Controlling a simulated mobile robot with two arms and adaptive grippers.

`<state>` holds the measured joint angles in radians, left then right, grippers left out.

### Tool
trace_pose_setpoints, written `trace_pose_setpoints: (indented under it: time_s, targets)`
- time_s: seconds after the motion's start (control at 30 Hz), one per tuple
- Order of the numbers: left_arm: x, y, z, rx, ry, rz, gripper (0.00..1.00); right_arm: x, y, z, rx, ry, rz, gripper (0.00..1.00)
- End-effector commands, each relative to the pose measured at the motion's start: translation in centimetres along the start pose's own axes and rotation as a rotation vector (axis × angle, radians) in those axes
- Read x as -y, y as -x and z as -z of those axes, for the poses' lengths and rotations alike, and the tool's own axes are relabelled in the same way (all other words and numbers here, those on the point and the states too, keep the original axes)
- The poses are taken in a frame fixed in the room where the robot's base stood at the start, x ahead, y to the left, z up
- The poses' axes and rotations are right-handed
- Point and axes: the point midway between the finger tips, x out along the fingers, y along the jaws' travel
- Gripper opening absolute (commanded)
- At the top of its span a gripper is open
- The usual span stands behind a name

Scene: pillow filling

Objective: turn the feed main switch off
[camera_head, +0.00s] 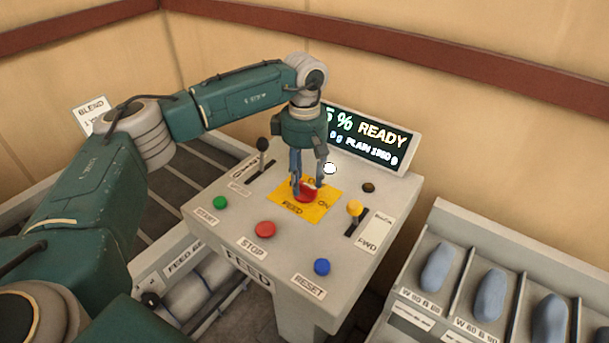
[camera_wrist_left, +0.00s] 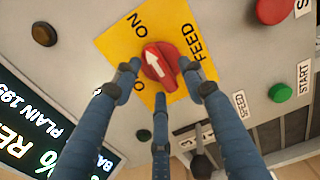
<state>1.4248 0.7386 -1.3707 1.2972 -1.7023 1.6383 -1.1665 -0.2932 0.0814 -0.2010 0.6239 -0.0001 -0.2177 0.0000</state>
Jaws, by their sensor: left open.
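The feed main switch is a red rotary knob (camera_head: 306,195) on a yellow plate (camera_head: 319,211) marked FEED and ON, on the control panel top. In the left wrist view the knob (camera_wrist_left: 160,66) carries a white arrow pointing up and slightly left, roughly toward the ON label (camera_wrist_left: 147,22). A second label, starting with O, is partly hidden by a finger. My left gripper (camera_head: 308,186) points down over the knob, open, its three fingers (camera_wrist_left: 160,82) spread around the knob. I cannot tell whether they touch it. My right gripper is out of view.
Around the switch are a green START button (camera_head: 220,202), red STOP button (camera_head: 265,229), blue RESET button (camera_head: 322,267), black-knobbed lever (camera_head: 263,146) and yellow-knobbed lever (camera_head: 355,209). A display (camera_head: 366,139) reading READY stands behind. A rack with blue-grey pieces (camera_head: 490,294) is at right.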

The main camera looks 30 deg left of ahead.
Motion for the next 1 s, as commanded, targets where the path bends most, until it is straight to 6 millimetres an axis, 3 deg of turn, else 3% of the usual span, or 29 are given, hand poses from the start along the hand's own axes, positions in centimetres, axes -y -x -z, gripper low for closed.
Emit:
trace_pose_setpoints:
  time_s: [0.13,0.33,0.67,1.0]
  targets:
    - [0.0,0.0,0.0,0.000,0.000,0.000,0.40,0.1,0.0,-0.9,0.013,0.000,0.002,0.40]
    - [0.0,0.0,0.0,0.000,0.000,0.000,0.00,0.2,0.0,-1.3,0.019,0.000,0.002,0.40]
    - [0.0,0.0,0.0,0.000,0.030,0.000,0.00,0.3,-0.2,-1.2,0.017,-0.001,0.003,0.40]
    - [0.1,-0.1,0.1,0.001,0.234,-0.001,0.00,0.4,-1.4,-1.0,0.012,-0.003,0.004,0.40]
